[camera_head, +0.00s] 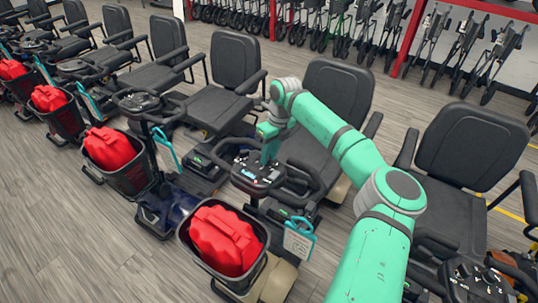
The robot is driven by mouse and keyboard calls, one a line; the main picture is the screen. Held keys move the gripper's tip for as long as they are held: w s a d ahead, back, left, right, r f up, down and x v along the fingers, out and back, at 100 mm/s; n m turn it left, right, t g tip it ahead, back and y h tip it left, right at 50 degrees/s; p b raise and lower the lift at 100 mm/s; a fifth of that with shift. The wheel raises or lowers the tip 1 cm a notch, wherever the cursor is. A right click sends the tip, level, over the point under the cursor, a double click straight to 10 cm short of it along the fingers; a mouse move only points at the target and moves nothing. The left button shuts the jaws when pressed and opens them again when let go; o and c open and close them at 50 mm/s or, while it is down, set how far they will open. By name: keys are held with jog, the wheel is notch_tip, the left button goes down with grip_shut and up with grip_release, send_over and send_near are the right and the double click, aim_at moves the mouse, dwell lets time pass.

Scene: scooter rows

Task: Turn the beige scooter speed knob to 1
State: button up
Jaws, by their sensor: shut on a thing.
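The beige scooter (275,284) stands in the middle foreground, with beige body parts low at its front and a red container in its front basket. Its dark control panel (250,177) sits at the top of the steering column between black handlebars. My gripper (267,162) points down onto this panel from my green arm and is shut on the speed knob at the panel's far side. The knob is hidden behind the fingers, so its setting and the number marks cannot be read.
The red container (225,240) fills the scooter's front basket. A row of similar scooters (140,102) runs to the upper left. Another control panel (475,279) is at the lower right. Folded walkers (470,50) line the back. Grey floor is open at the lower left.

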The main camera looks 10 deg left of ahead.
jog(key=n, duration=0.3)
jog(key=n+g, duration=0.1)
jog(key=n, duration=0.3)
jog(key=shift+w+d, duration=0.1)
jog(key=shift+w, duration=0.1)
jog(key=n, duration=0.6)
jog(key=shift+w+n+g, duration=0.15)
jog(key=shift+n+g, duration=0.25)
jog(key=n, duration=0.6)
jog(key=shift+w+a+g+h, duration=0.1)
jog(key=shift+a+g+h, duration=0.1)
jog(key=shift+g+h, duration=0.15)
jog(key=n+h, duration=0.1)
jog(key=n, duration=0.5)
jog(key=shift+a+n, duration=0.15)
jog(key=shift+n, duration=0.25)
jog(key=o, duration=1)
jog(key=shift+o, duration=0.2)
jog(key=shift+r, duration=0.1)
